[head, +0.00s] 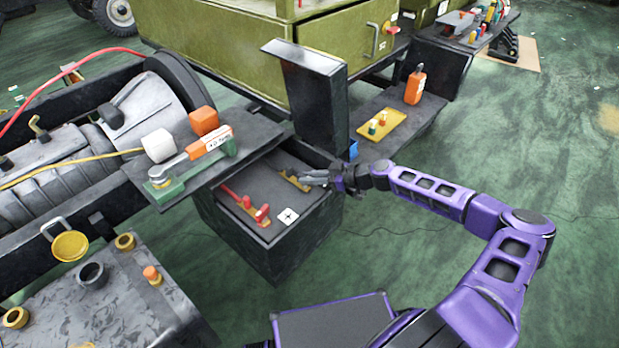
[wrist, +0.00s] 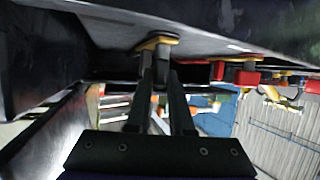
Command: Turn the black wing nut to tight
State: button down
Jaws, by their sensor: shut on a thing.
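My gripper (head: 318,180) reaches in from the right over the top of a dark box (head: 235,190), beside a brass-coloured terminal strap (head: 291,180). In the wrist view my gripper (wrist: 161,62) has its two long fingers close together, their tips at the end of the brass strap (wrist: 158,41). They are shut on a small dark thing there, which fits the black wing nut. The nut is mostly hidden by the fingers, so its wings and their angle cannot be made out.
Red terminal fittings (head: 245,205) stand on the same box, left of my gripper. An upright dark panel (head: 318,100) rises close behind. A grey shelf (head: 262,132) with an orange-and-green tool (head: 200,150) overhangs at the left. Open green floor (head: 480,150) lies to the right.

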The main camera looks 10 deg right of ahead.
jog(key=shift+m+t, duration=0.4)
jog(key=shift+s+a+r+m+t+h+p, duration=0.1)
jog(key=shift+m+t+h+p, duration=0.15)
jog(key=shift+m+t+h, duration=0.2)
jog(key=shift+s+a+m+t+h+p, duration=0.1)
jog(key=shift+m+t+h+p, duration=0.1)
jog(key=shift+m+t+h, duration=0.2)
jog(key=m+h, duration=0.1)
jog(key=m+t+h+p, duration=0.2)
jog(key=shift+s+a+r+m+h, duration=0.1)
jog(key=shift+s+a+m+h, duration=0.05)
jog(key=shift+a+m+h, duration=0.15)
jog(key=m+h+p, duration=0.1)
jog(key=m+t+h+p, duration=0.1)
jog(key=m+h+p, duration=0.1)
jog(key=h, duration=0.1)
jog(key=shift+a+t, duration=0.25)
jog(key=m+h+p, duration=0.1)
jog(key=m+h, duration=0.2)
jog(key=shift+a, duration=0.15)
jog(key=m+h, duration=0.3)
jog(key=h, duration=0.1)
jog(key=shift+a+m, duration=0.15)
jog(key=shift+m, duration=0.2)
jog(key=m+g+h, duration=0.3)
jog(key=m+h, duration=0.1)
jog(key=shift+w+a+f+b, duration=0.1)
jog(key=shift+w+f+b, duration=0.1)
jog(key=shift+w+b, duration=0.1)
